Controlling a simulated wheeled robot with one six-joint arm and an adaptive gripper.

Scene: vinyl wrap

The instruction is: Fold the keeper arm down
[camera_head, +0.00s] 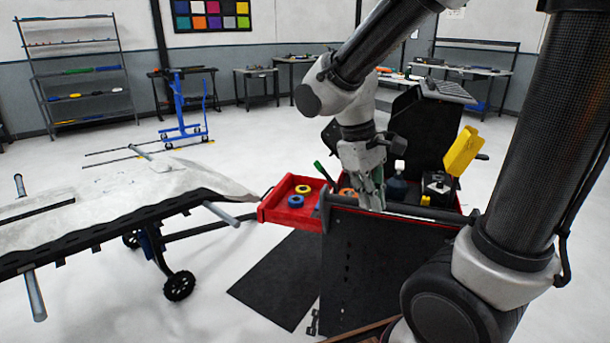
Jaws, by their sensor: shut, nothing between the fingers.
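My gripper (374,203) points down over the near left part of the black and red tool cart (362,262). Its fingers are together, with nothing seen between them. The fingertips are close to a dark bar (425,212) along the cart's near top edge; I cannot tell whether they touch it. I cannot surely make out which part is the keeper arm. A yellow piece (462,150) stands up, tilted, at the right of the cart top, to the right of my gripper. My arm hides part of the cart top.
An open red drawer (285,207) with yellow and blue rolls sticks out left of the cart. A large pale panel (120,205) on a wheeled stand is at the left. A blue wheeled stand (182,110) is farther back. The floor between is mostly clear.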

